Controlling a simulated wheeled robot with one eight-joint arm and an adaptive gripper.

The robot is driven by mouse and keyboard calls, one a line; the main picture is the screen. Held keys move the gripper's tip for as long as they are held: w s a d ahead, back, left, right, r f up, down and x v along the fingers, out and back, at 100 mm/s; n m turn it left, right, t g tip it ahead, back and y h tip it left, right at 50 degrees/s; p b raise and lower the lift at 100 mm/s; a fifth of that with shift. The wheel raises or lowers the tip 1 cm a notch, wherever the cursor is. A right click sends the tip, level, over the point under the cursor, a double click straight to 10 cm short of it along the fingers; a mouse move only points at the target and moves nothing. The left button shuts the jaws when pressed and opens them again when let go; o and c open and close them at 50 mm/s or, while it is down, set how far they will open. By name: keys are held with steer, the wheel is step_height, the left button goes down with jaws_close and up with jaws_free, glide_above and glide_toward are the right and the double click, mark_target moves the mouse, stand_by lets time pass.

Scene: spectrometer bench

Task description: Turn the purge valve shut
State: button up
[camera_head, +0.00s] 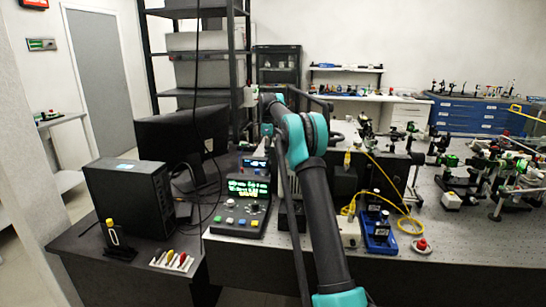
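I cannot make out for sure which thing is the purge valve. A small red knob (422,244) on a pale round base sits on the bench near its front edge, right of a blue device (377,232). My dark and teal arm rises from the bottom centre across the bench and bends near the top middle. My gripper cannot be picked out; the arm's far end is small and partly hidden behind its own links. Whatever lies behind the arm on the bench is hidden.
A control box with a green display (245,203) stands left of my arm. A yellow cable (385,180) loops over the bench. Optical mounts (480,165) crowd the right side. A monitor (182,140) and black computer case (128,200) stand left. The bench's front right is clear.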

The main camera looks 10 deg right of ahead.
steer(key=shift+f, duration=0.1)
steer(key=shift+c, duration=0.4)
jaws_close()
